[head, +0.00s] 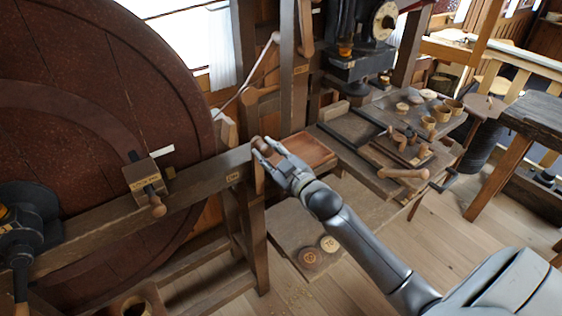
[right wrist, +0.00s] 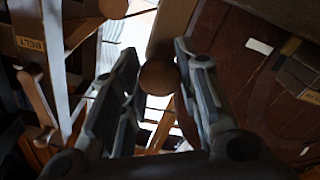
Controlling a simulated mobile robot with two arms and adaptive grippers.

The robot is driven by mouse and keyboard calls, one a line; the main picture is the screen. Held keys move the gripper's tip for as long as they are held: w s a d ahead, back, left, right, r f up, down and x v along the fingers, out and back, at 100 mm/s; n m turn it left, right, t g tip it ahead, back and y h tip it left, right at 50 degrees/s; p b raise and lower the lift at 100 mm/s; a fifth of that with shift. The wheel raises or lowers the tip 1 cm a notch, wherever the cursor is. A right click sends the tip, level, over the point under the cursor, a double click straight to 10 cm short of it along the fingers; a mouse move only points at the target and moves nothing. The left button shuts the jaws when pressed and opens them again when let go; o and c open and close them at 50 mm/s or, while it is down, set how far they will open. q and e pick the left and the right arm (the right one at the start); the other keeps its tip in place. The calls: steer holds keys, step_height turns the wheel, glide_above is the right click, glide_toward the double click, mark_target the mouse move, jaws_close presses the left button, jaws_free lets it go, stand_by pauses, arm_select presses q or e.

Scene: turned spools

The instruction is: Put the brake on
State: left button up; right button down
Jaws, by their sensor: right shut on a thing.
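A big dark red-brown wheel (head: 70,120) fills the left of the head view, behind a long wooden beam (head: 205,185). A pale wooden block (head: 226,130) sits by the wheel's right rim; I cannot tell whether it touches. My right gripper (head: 266,149) is at the beam's right end, shut on a round wooden knob (head: 256,142). In the right wrist view the knob (right wrist: 158,78) sits between the fingers of my right gripper (right wrist: 157,62). What the knob is fixed to is mostly hidden.
A small labelled box with a wooden knob (head: 147,178) is on the beam further left. A thin lever (head: 262,65) rises behind. A bench (head: 385,145) with wooden cups and tools stands to the right. Two round discs (head: 318,251) lie on a low shelf.

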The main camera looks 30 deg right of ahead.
arm_select(q)
steer(key=shift+w+d+r, duration=0.35)
steer(key=shift+w, duration=0.2)
arm_select(e)
steer(key=shift+s+a+f+n, duration=0.1)
steer(key=shift+a+f+n, duration=0.1)
steer(key=shift+a+n, duration=0.95)
steer(key=shift+s+a+f+n, duration=0.15)
steer(key=shift+a+n, duration=0.5)
steer(key=shift+a, duration=0.95)
steer(key=c, duration=1.3)
jaws_free()
steer(key=shift+o, duration=1.2)
steer(key=shift+w+a, duration=0.1)
steer(key=shift+a, duration=0.1)
arm_select(q)
steer(key=shift+w+a, duration=0.15)
steer(key=shift+a, duration=0.1)
steer(key=shift+w, duration=0.15)
arm_select(e)
steer(key=shift+d, duration=0.15)
arm_select(q)
steer(key=shift+d, duration=0.1)
arm_select(e)
steer(key=s, duration=1.2)
steer(key=shift+d, duration=0.4)
